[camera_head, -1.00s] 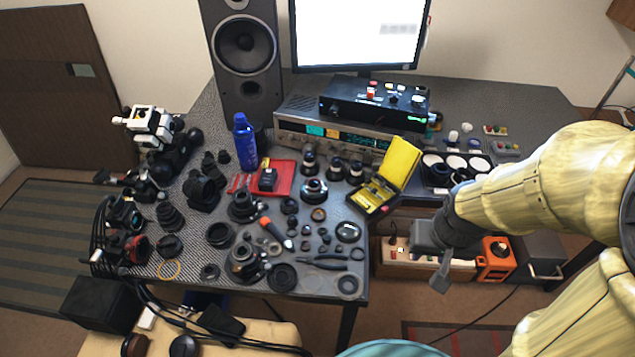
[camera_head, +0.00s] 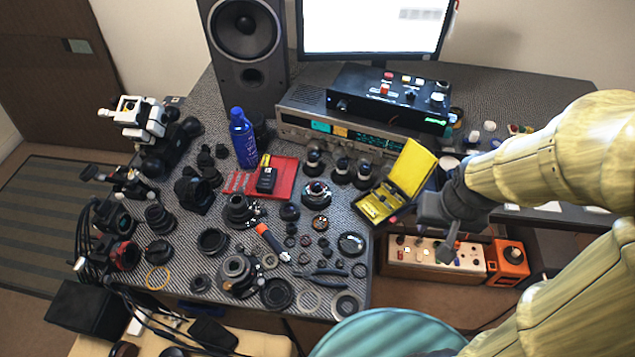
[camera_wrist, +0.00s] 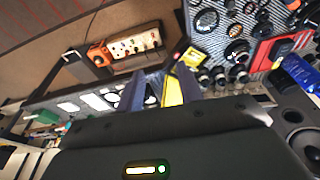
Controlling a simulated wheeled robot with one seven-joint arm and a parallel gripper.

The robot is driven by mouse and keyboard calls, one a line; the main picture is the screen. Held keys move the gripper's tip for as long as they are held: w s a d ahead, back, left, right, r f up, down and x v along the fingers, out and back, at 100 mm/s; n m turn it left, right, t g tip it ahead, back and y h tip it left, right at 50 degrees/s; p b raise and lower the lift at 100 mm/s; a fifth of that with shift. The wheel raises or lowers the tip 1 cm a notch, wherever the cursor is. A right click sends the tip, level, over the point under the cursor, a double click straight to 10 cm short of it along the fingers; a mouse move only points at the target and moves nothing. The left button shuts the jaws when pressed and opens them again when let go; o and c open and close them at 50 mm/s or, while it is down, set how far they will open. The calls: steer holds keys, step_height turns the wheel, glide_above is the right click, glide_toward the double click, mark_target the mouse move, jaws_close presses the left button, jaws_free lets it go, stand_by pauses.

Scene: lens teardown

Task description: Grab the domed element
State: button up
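A round clear glass element (camera_head: 351,244) lies near the right front edge of the grey table (camera_head: 318,93), among small lens parts. It looks like the domed element, but its curve is too small to be sure. My gripper (camera_head: 450,243) hangs beyond the table's right front edge, to the right of the glass element and apart from it. In the wrist view my gripper (camera_wrist: 158,76) shows two dark fingers spread apart with nothing held between them. The yellow case (camera_wrist: 172,91) shows behind them.
An open yellow case (camera_head: 379,207) stands between my gripper and the lens parts. Pliers (camera_head: 322,273), an orange-handled tool (camera_head: 272,241) and several rings crowd the glass element. A blue bottle (camera_head: 243,140) stands upright farther back. A teal round surface (camera_head: 372,335) is low in front.

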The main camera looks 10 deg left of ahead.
steer(key=shift+o, duration=0.4)
steer(key=shift+s, duration=0.25)
steer(key=o, duration=0.4)
steer(key=shift+s+f, duration=0.1)
steer(key=shift+f, duration=0.05)
steer(key=shift+o, duration=1.3)
steer(key=w+a+f+n+t+b, duration=0.1)
steer(key=w+a+f+n+b, duration=0.1)
steer(key=f+b, duration=0.4)
step_height(320, 180, down, 4)
steer(key=shift+w+a+f+n+y, duration=0.15)
steer(key=shift+w+n+y, duration=0.25)
steer(key=shift+w+n, duration=0.65)
steer(key=w+a+f+n+t+y+b, duration=0.4)
steer(key=w+a+y+b, duration=0.4)
steer(key=a, duration=0.5)
step_height(320, 180, down, 2)
steer(key=shift+f+n+t+b, duration=0.25)
steer(key=shift+n+b, duration=0.5)
steer(key=shift+b, duration=0.45)
steer(key=shift+w, duration=0.1)
